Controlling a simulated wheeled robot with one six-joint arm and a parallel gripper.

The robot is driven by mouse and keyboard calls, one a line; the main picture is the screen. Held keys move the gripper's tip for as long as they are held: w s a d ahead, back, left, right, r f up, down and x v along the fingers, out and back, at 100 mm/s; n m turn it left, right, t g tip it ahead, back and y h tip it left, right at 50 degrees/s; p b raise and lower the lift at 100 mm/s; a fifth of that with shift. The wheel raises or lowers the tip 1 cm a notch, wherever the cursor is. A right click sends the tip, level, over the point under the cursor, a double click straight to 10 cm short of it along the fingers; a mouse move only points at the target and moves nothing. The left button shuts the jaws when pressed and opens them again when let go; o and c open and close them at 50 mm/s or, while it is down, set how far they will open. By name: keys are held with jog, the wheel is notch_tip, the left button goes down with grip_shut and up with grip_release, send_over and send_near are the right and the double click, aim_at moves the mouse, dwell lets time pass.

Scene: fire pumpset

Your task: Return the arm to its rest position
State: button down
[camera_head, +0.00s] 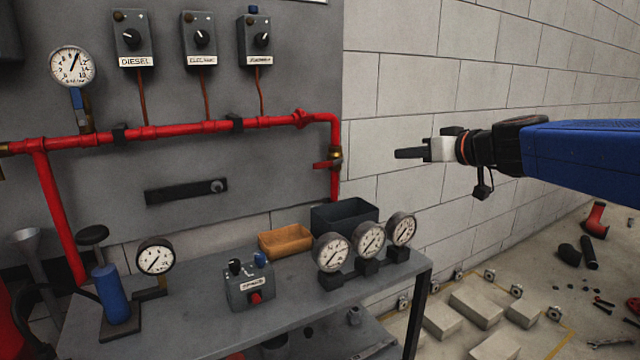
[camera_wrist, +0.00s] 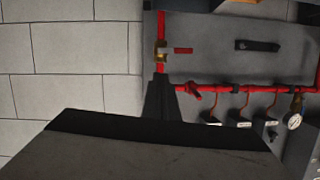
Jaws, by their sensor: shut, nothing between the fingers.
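My gripper (camera_head: 412,153) is at the right in the head view, at the end of my blue arm, pointing left in front of the pale block wall. It is shut and empty, in the air and apart from the red pipe and the table. In the wrist view my gripper (camera_wrist: 160,98) shows as a dark shape at the bottom and middle, in front of the wall and the red pipe.
A grey panel carries a red pipe (camera_head: 200,126), a pressure gauge (camera_head: 72,66) and switch boxes labelled diesel and electric. A grey table (camera_head: 210,322) holds several gauges, a wooden tray (camera_head: 286,241), a dark bin (camera_head: 343,213) and a control box (camera_head: 249,287). Blocks and loose parts lie on the floor.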

jog(key=s+d+f+m+g+h, duration=0.1)
jog(key=s+d+f+g+h, duration=0.1)
jog(key=s+f, duration=0.7)
jog(key=s+d+f+m+g+h, duration=0.2)
jog(key=s+d+f+g+h, duration=0.1)
jog(key=s+f, duration=0.7)
jog(key=s+d+f+m+g+h, duration=0.2)
jog(key=s+f, duration=0.7)
jog(key=s, duration=0.5)
jog(key=shift+s+d+f+g+h, duration=0.2)
jog(key=shift+d+f+g+h, duration=0.2)
jog(key=shift+d, duration=0.4)
